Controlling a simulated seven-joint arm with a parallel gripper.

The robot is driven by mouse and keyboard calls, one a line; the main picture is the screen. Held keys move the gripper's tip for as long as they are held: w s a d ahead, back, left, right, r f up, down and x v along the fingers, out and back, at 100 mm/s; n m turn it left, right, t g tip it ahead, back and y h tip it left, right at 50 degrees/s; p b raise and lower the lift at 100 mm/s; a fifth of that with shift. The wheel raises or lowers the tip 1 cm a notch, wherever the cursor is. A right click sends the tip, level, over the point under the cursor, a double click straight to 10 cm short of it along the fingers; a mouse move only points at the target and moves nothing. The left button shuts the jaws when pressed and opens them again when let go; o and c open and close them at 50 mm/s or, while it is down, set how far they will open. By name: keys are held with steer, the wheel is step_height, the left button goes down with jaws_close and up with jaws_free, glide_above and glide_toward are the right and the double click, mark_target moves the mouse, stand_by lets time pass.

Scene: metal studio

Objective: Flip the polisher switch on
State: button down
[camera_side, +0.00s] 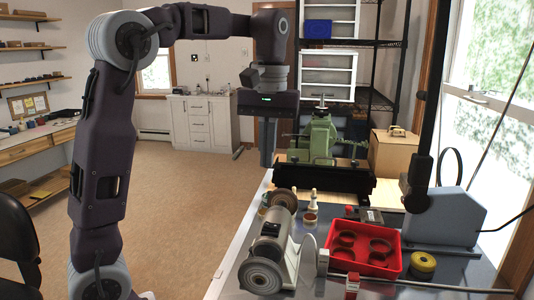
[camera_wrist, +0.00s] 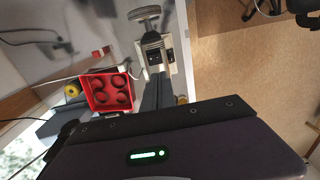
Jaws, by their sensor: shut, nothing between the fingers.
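The polisher (camera_side: 285,250) is a white and grey machine with a round wheel at each end, standing at the front left of the metal table. It also shows in the wrist view (camera_wrist: 154,52), with one wheel at the top. A dark patch shows on its body, but its switch is too small to make out clearly. My gripper (camera_side: 267,164) points down, shut and empty, well above the table and behind the polisher in the side view. In the wrist view my grey fingers (camera_wrist: 158,92) show just below the polisher, apart from it in height.
A red tray (camera_side: 338,259) with several dark rings stands right of the polisher, beside a yellow roll (camera_side: 423,262). A small red-and-white box (camera_side: 352,285) sits in front. Small bottles (camera_side: 313,200) and a green machine (camera_side: 318,137) stand behind. Air above the polisher is clear.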

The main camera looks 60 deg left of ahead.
mark_target(267, 224)
steer(key=shift+w+d+g+y, duration=0.4)
steer(key=shift+w+d, duration=0.3)
steer(key=f, duration=0.9)
steer(key=s+a+f, duration=0.1)
steer(key=f, duration=0.3)
steer(key=shift+s+a+f, duration=0.1)
steer(key=shift+f, duration=0.3)
